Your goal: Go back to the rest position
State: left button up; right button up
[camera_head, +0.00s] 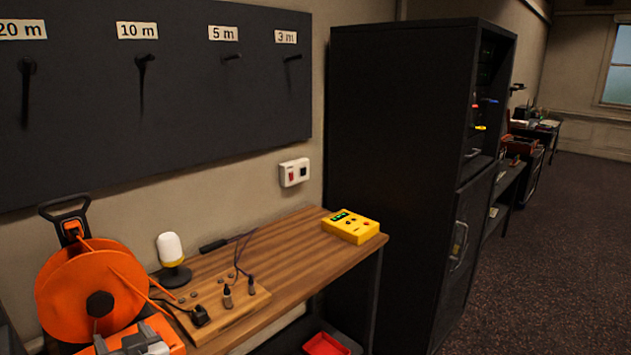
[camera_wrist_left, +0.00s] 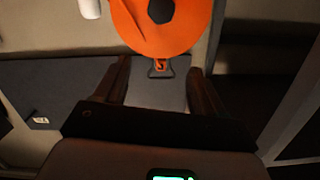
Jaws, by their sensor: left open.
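My left gripper (camera_wrist_left: 159,66) is open in the left wrist view, with its two dark fingers apart and nothing held between them. The orange cable reel (camera_head: 92,290) stands at the left end of the wooden desk in the head view. Its black and orange handle (camera_head: 65,218) sticks up at the back. In the left wrist view the reel (camera_wrist_left: 160,28) shows upside down. Its handle (camera_wrist_left: 160,68) appears beyond and between the fingertips; I see no contact. I cannot make out the left gripper clearly in the head view. The right gripper is not in view.
The wooden desk (camera_head: 305,255) carries a white lamp (camera_head: 170,249), a board (camera_head: 232,308) with small plugs, and a yellow box (camera_head: 350,226). A dark panel (camera_head: 180,95) with hooks hangs behind. A black cabinet (camera_head: 395,150) stands to the right, with open floor (camera_head: 555,250) beyond.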

pick_arm(q)
jog(key=s+d+f+m+g+h, duration=0.1)
jog(key=s+d+f+m+h, duration=0.2)
jog(key=f, duration=0.7)
jog(key=s+d+f+m+g+h, duration=0.1)
jog(key=d+f+h, duration=0.35)
jog(key=f, duration=0.45)
jog(key=s+d+f+m+g+h, duration=0.15)
jog(key=d+f, duration=0.25)
jog(key=f, duration=0.6)
jog(key=s+d+f+g+h, duration=0.3)
jog(key=s+d, duration=0.3)
jog(key=s, duration=0.3)
jog(key=s+d+f+g+h, duration=0.4)
jog(key=s+d, duration=0.2)
jog(key=s, duration=0.3)
jog(key=shift+s+d, duration=0.25)
jog(key=shift+s, duration=0.1)
jog(key=shift+w+f, duration=0.1)
jog(key=shift+a, duration=0.1)
